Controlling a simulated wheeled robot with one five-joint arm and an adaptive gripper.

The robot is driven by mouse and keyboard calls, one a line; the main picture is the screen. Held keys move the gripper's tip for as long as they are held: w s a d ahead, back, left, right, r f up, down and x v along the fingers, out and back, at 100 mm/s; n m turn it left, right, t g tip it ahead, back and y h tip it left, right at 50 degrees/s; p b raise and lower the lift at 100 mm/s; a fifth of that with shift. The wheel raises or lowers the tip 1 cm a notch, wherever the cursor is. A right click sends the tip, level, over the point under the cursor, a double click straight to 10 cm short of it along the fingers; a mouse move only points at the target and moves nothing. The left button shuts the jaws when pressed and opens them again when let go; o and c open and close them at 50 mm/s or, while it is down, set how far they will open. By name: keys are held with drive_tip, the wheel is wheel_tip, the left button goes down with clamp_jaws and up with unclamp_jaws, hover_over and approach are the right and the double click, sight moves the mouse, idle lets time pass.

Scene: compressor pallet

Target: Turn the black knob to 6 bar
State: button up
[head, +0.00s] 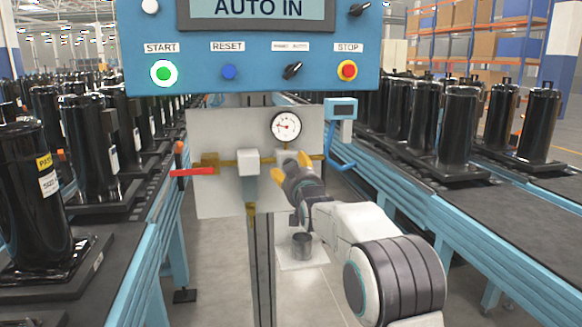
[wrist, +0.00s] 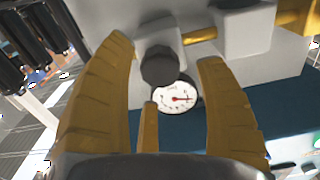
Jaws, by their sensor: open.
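The black knob (wrist: 160,66) shows in the wrist view on the underside of a grey regulator body. In the head view my gripper hides most or all of it. My gripper (head: 290,166) is in front of the regulator, below the gauge. In the wrist view the yellow fingers of my gripper (wrist: 167,52) are spread, one on each side of the knob, with visible gaps. A shorter third finger stands below the knob. The round white gauge (head: 285,126) sits above the regulator. It also shows in the wrist view (wrist: 177,98), with a red needle; its numbers are too small to read.
The grey panel (head: 225,125) carries brass pipe and a red-handled valve (head: 193,172) at left. A blue control box (head: 250,55) overhangs it. A small blue-framed device (head: 342,108) with a blue hose is at right. Conveyors with black compressors (head: 460,120) flank both sides.

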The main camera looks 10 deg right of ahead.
drive_tip(key=shift+w+p, duration=0.35)
drive_tip(key=shift+w, duration=1.15)
drive_tip(key=c, duration=1.2)
